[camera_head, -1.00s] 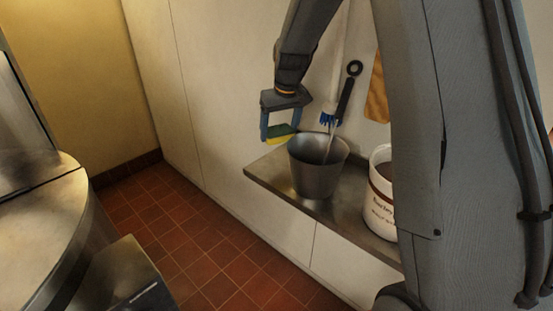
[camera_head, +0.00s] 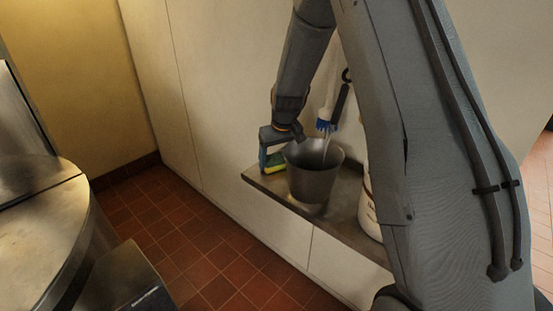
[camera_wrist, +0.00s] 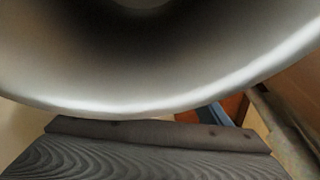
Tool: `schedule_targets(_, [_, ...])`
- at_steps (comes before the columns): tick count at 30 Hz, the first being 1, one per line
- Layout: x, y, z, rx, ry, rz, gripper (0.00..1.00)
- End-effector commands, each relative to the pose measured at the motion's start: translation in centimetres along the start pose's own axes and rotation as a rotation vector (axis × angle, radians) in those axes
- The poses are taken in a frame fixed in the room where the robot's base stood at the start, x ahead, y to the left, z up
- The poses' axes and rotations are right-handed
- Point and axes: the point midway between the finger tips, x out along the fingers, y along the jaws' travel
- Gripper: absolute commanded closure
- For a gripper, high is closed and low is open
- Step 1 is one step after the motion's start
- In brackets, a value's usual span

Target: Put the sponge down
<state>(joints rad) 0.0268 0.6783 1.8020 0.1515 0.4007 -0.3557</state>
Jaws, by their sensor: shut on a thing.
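In the wrist view the bucket's pale curved rim (camera_wrist: 150,108) fills most of the picture. The sponge cannot be made out there.
A blue-headed brush (camera_head: 325,125) with other utensils stands behind the bucket by the wall. A white tub (camera_head: 368,205) is partly hidden by my arm. The red tiled floor (camera_head: 200,255) lies below the shelf's front edge. A steel kettle (camera_head: 45,220) stands at left.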

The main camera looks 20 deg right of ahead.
Motion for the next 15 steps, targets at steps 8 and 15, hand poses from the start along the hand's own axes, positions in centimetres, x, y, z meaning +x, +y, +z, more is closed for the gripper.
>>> schedule_targets(8, [0.22,0.0,0.09,0.0,-0.001,0.0,0.09])
schedule_targets(15, [0.1,0.0,0.05,0.0,-0.001,0.0,0.09])
